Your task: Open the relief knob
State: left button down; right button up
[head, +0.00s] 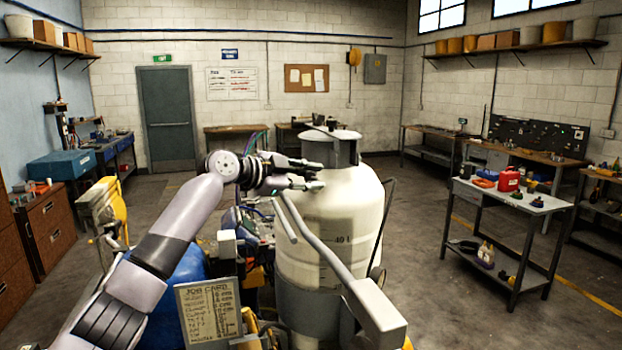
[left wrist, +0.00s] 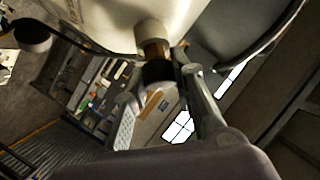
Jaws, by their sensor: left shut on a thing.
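The relief knob (left wrist: 158,73) shows in the left wrist view as a short black cylinder on a brass stem (left wrist: 155,49), below a pale fitting by the white tank. My left gripper (head: 318,180) is at the upper left side of the white tank (head: 335,215) in the head view. In the left wrist view, its fingers (left wrist: 160,84) reach up to the black knob and are shut on it, one on either side. The knob cannot be made out in the head view, where the gripper is in front. My right gripper is in neither view.
A grey bent bar (head: 340,265) runs in front of the tank. A job card board (head: 208,312) stands at the lower middle. A grey cart (head: 510,203) with tools is at the right. Open floor lies between tank and cart.

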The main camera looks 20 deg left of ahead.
pick_arm(q)
jog(key=shift+r+m, duration=0.1)
jog(key=shift+m, duration=0.2)
jog(key=c, duration=1.3)
grip_release()
jog(key=shift+c, duration=0.2)
jog(key=shift+a, duration=0.1)
jog(key=v, duration=1.2)
jog(key=shift+r, duration=0.1)
